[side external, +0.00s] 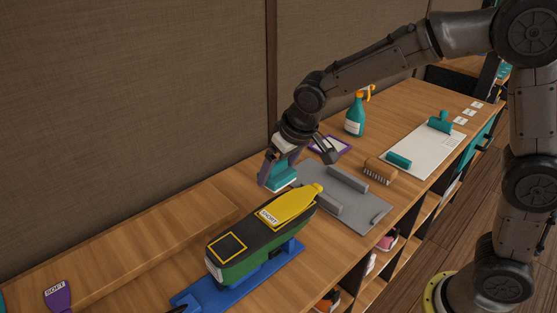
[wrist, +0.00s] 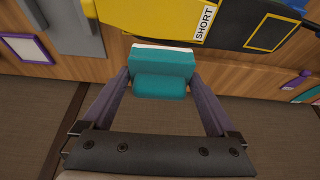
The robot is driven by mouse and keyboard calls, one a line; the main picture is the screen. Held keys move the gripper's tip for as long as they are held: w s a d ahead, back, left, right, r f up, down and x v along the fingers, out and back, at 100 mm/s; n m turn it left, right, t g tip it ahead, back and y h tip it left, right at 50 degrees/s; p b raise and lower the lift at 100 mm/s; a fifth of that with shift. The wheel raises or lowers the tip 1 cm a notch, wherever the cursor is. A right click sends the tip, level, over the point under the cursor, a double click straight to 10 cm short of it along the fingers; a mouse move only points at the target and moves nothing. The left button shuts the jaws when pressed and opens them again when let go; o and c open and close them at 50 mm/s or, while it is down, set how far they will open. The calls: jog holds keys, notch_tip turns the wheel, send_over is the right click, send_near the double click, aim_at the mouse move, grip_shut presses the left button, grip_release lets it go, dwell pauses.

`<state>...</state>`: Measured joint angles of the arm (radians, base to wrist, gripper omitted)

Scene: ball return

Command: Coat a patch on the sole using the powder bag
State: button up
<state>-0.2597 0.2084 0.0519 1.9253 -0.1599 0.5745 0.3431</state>
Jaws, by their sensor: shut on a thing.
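A shoe (side external: 240,265) with green sides lies sole up on a blue stand (side external: 200,297). Its dark sole (side external: 252,229) carries a yellow-outlined square patch (side external: 228,247), also in the wrist view (wrist: 272,34). A yellow piece labelled SHORT (side external: 295,205) lies over the sole's other end, and shows in the wrist view (wrist: 150,18). My gripper (side external: 279,172) is shut on a teal block with a white face (wrist: 163,66), just beyond the yellow end of the shoe and apart from the patch. I cannot tell whether this block is the powder bag.
A grey tray (side external: 372,212) lies right of the shoe. Beyond are a brown brush (side external: 380,171), a purple-framed card (side external: 330,145), a teal spray bottle (side external: 355,117) and a white sheet (side external: 425,146) with teal tools. A purple SOFT tag (side external: 58,295) lies at left.

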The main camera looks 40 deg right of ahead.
aim_at(285, 194)
notch_tip(285, 194, down, 5)
jog(key=shift+f, duration=0.1)
jog(key=shift+s+f, duration=0.1)
jog(key=shift+s, duration=3.3)
jog(key=shift+w, duration=3.3)
jog(key=shift+w+d, duration=0.2)
jog(key=shift+d, duration=0.85)
jog(key=shift+s+d, duration=0.15)
jog(key=shift+s, duration=3.4)
jog(key=shift+w, duration=3.55)
jog(key=shift+r, duration=4.1)
